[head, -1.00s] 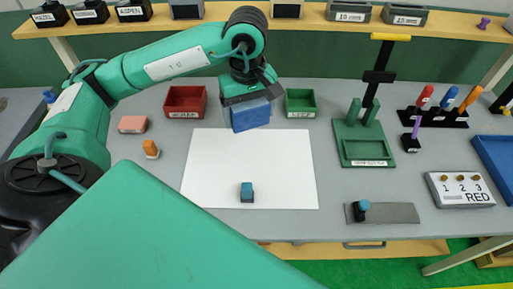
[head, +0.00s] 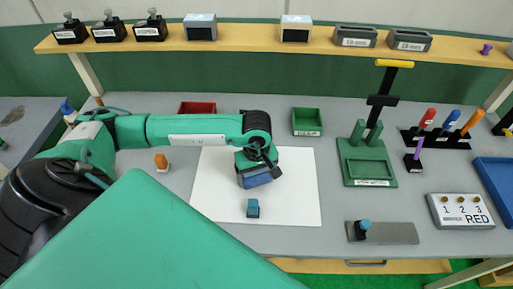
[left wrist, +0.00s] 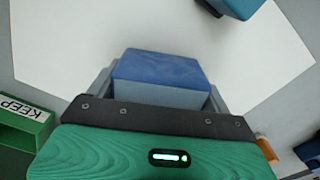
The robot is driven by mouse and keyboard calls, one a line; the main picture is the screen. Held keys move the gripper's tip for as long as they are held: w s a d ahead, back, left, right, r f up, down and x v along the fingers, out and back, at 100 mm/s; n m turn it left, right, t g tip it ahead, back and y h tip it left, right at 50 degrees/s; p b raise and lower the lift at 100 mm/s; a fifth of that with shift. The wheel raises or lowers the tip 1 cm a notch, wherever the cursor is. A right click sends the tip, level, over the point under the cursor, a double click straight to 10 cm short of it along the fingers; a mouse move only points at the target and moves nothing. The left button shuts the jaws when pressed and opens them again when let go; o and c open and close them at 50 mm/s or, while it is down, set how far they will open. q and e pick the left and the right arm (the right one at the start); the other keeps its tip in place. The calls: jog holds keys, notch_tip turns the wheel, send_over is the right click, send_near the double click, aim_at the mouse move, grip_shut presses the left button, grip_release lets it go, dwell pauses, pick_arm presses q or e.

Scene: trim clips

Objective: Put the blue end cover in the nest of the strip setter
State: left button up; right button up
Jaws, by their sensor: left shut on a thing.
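My left gripper (head: 256,178) is shut on the blue end cover (head: 260,177), a blue block with a grey-blue side. It holds the cover over the white sheet (head: 215,185). In the left wrist view the cover (left wrist: 160,70) sits between the jaws (left wrist: 160,90). The strip setter (head: 370,181) stands to the right, apart from the gripper. It is green, with a black post and a yellow handle. I take the framed recess in its base (head: 368,167) to be the nest; it looks empty. My right gripper is not in view.
A small teal-and-dark block (head: 253,208) lies on the sheet just in front of the gripper. A green tray (head: 307,131) stands behind, between gripper and setter. A grey plate with a teal-topped knob (head: 395,233) lies front right. A red tray (head: 197,107) is partly hidden by my arm.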

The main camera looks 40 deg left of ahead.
pick_arm(q)
jog(key=shift+f+b, duration=0.3)
jog(key=shift+f, duration=0.15)
jog(key=o, duration=1.1)
jog(key=shift+r, duration=0.1)
jog(key=shift+c, duration=0.2)
